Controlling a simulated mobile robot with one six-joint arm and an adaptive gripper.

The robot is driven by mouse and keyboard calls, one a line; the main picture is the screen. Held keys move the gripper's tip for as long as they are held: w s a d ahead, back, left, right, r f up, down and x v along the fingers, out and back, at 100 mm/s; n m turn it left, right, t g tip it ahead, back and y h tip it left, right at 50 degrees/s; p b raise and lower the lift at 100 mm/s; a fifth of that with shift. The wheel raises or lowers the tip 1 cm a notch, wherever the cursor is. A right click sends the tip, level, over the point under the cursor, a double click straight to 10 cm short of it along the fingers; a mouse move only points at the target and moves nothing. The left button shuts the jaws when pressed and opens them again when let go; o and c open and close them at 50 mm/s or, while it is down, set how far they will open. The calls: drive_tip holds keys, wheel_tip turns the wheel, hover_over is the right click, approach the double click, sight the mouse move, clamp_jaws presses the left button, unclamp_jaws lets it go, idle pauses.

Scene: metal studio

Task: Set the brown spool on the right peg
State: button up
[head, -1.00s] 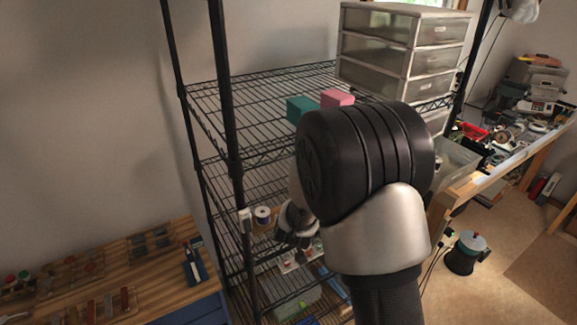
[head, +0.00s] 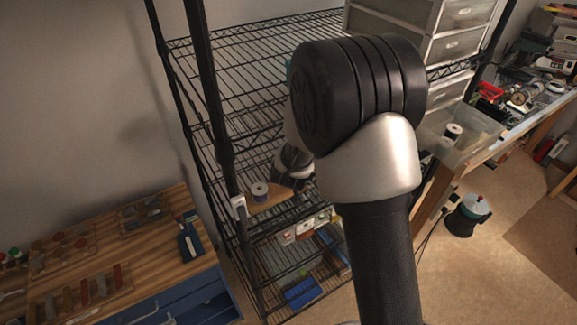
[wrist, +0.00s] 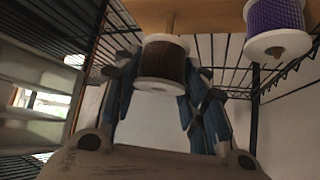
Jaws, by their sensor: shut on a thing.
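In the wrist view, which looks upside down, the brown spool (wrist: 162,66) with pale flanges sits between the blue fingers of my gripper (wrist: 160,78), which is shut on it. A wooden peg (wrist: 169,22) spans between the wooden board (wrist: 210,12) and the spool. The spool stands off the board, in line with that peg; I cannot tell how far the peg reaches into it. A purple spool (wrist: 276,26) sits on the other peg, whose tip shows. In the head view the purple spool (head: 260,190) is left of my gripper (head: 290,172), and the brown spool is hidden.
The board (head: 273,203) is on a black wire rack (head: 215,130), whose posts and shelves surround my gripper. Grey drawers (head: 455,45) stand on the rack. A wooden bench with tools (head: 150,245) is at left. A dark spool (head: 453,131) is in a clear bin at right.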

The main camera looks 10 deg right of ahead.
drive_tip(key=shift+w+f+b, duration=0.15)
drive_tip(key=shift+f+b, duration=0.9)
drive_tip(key=shift+f, duration=0.5)
drive_tip(key=shift+r, duration=0.1)
drive_tip(key=shift+f+b, duration=0.45)
drive_tip(key=shift+f, duration=0.2)
drive_tip(key=o, duration=0.7)
drive_tip(key=p+v, duration=0.5)
drive_tip(key=v, duration=0.6)
idle(0.4)
idle(0.5)
